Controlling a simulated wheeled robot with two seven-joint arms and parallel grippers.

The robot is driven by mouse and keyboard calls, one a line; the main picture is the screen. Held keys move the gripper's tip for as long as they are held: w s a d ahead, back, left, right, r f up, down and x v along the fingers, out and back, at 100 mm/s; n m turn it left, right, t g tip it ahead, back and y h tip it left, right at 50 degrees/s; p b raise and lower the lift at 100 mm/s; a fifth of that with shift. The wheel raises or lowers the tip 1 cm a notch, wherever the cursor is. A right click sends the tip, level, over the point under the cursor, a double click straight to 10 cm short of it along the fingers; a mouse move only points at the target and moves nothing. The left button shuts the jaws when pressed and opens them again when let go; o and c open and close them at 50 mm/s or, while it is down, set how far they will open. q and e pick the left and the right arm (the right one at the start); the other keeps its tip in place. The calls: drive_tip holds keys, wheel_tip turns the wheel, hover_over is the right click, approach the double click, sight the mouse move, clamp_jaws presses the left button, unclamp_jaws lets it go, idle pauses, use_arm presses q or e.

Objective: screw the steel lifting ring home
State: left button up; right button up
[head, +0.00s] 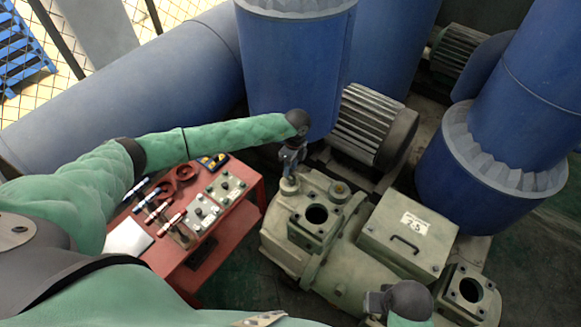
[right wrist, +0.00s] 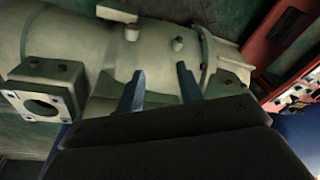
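Large blue pipes (head: 290,60) rise behind, and a finned motor (head: 365,125) sits at the back. A square flange opening (head: 317,214) lies close to the left gripper.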

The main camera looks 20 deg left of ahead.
use_arm(q)
drive_tip(key=shift+s+f, duration=0.1)
drive_tip(key=shift+f, duration=0.45)
use_arm(e)
drive_tip(key=shift+w+f, duration=0.15)
drive_tip(key=shift+f, duration=0.4)
use_arm(q)
clamp_jaws()
